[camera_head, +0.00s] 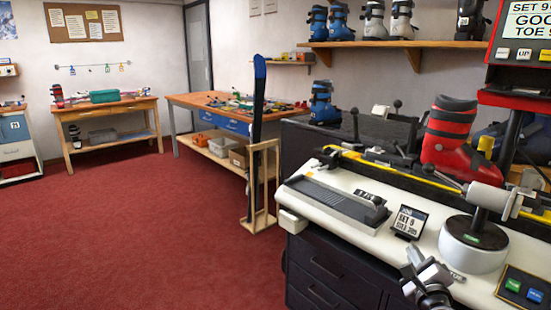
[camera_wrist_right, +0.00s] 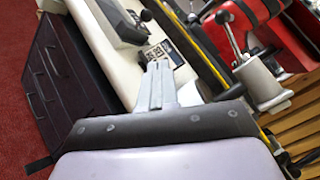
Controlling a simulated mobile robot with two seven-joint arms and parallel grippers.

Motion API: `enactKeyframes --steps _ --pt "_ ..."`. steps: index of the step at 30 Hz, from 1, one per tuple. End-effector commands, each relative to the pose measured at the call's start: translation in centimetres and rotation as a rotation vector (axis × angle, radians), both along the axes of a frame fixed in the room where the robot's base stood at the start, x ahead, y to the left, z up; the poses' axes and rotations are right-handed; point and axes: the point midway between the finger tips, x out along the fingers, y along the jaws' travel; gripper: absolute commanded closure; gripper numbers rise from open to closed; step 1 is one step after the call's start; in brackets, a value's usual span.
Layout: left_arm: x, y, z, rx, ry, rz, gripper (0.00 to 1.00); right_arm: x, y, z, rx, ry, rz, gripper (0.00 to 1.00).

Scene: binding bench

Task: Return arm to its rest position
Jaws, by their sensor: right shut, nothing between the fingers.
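My right gripper (camera_head: 414,254) is at the lower right of the head view, low over the front of the white bench top (camera_head: 335,218). Its pale fingers are together with nothing between them. In the wrist view the closed fingers (camera_wrist_right: 156,70) point up the picture toward the small SET 9 card (camera_wrist_right: 158,54). That card (camera_head: 410,222) also stands on the bench in the head view, just beyond the fingertips. Whether they touch cannot be told. My left gripper is not in view.
A red ski boot (camera_head: 449,138) sits on the bench by a grey round-based device (camera_head: 473,243). A display screen (camera_head: 520,20) stands at upper right. A blue ski (camera_head: 258,95) leans upright in a wooden stand (camera_head: 263,185). Red carpet (camera_head: 130,235) is clear at left.

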Motion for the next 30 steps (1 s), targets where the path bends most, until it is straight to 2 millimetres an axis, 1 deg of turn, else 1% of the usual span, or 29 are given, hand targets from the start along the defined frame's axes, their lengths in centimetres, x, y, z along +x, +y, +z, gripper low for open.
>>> enactKeyframes --steps 1,5,6,8,9,11,12,14,15,17,18,21,24,27,30 --pt "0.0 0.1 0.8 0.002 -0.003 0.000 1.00 -1.8 0.5 -1.5 -0.152 0.063 0.021 1.00" --pt "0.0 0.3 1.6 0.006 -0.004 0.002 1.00 -5.9 2.3 -5.1 -0.530 0.196 0.099 1.00" --pt "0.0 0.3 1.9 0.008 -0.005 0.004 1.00 -7.3 2.8 -6.1 -0.645 0.233 0.128 1.00" --pt "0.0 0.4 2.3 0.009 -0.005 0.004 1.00 -9.6 3.8 -7.7 -0.814 0.284 0.182 1.00" --pt "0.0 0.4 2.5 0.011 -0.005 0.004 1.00 -11.1 4.5 -8.6 -0.925 0.313 0.219 1.00" --pt "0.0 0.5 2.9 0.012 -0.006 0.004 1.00 -13.5 5.5 -9.9 -1.090 0.351 0.281 1.00" --pt "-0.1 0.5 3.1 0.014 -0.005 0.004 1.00 -15.2 6.2 -10.7 -1.196 0.373 0.326 1.00" --pt "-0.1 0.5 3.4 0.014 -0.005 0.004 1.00 -17.8 7.3 -11.9 -1.354 0.397 0.397 1.00" --pt "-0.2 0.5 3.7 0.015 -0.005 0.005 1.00 -19.6 8.1 -12.5 -1.457 0.408 0.448 1.00" --pt "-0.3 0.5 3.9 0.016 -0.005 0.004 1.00 -22.4 9.2 -13.4 -1.605 0.417 0.526 1.00" --pt "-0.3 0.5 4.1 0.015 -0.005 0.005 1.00 -24.2 9.9 -13.8 -1.699 0.416 0.576 1.00" --pt "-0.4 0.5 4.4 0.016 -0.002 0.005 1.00 -28.2 11.5 -14.5 -1.897 0.399 0.695 1.00" --pt "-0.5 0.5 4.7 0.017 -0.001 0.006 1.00 -31.2 12.6 -14.8 -2.039 0.371 0.780 1.00" --pt "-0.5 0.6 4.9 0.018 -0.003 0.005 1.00 -33.0 13.3 -14.9 -2.125 0.348 0.834 1.00" --pt "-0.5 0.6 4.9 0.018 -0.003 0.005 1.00 -33.8 13.5 -15.0 -2.161 0.337 0.857 1.00"
